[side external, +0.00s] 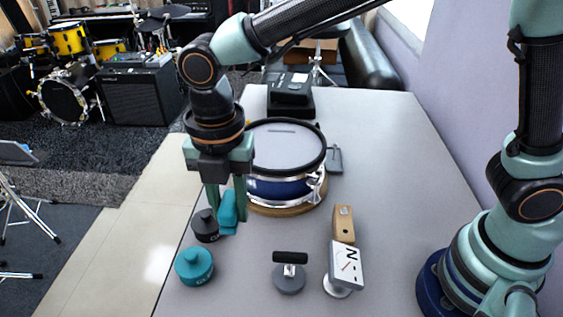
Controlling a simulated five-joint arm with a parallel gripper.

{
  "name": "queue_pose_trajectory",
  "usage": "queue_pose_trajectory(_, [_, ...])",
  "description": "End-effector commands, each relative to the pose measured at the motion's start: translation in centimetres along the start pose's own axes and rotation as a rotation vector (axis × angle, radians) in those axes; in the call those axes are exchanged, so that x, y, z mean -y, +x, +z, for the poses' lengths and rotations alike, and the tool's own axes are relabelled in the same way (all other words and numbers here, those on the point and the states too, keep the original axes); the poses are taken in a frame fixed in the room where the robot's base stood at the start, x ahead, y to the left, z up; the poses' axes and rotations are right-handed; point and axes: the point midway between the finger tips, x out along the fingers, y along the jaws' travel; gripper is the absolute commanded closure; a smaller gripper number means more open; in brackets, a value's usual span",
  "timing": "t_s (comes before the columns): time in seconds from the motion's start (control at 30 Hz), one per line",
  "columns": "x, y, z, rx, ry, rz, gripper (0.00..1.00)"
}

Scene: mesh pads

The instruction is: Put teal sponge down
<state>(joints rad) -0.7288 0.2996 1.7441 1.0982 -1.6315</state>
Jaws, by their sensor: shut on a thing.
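My gripper (226,208) points down over the left side of the table and is shut on the teal sponge (228,214). The sponge is a small upright teal block between the fingers, partly hidden by them. Its lower end shows just to the right of a black knobbed weight (205,228). I cannot tell whether the sponge touches the table or the weight.
A drum with a grey mesh pad (290,145) stands just behind right of my gripper. A teal knobbed weight (194,267) is near the left edge. The table's (400,150) right side is clear.

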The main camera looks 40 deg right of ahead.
Motion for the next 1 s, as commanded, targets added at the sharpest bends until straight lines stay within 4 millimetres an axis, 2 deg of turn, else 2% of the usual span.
queue_pose_trajectory(0.1, [0.2, 3.1, 0.0, 0.000, 0.002, -0.008, 1.00])
queue_pose_trajectory(0.43, [0.2, 10.8, 0.1, 0.000, 0.004, -0.006, 1.00])
queue_pose_trajectory(1.0, [0.0, 16.7, 0.1, 0.000, 0.004, -0.001, 1.00])
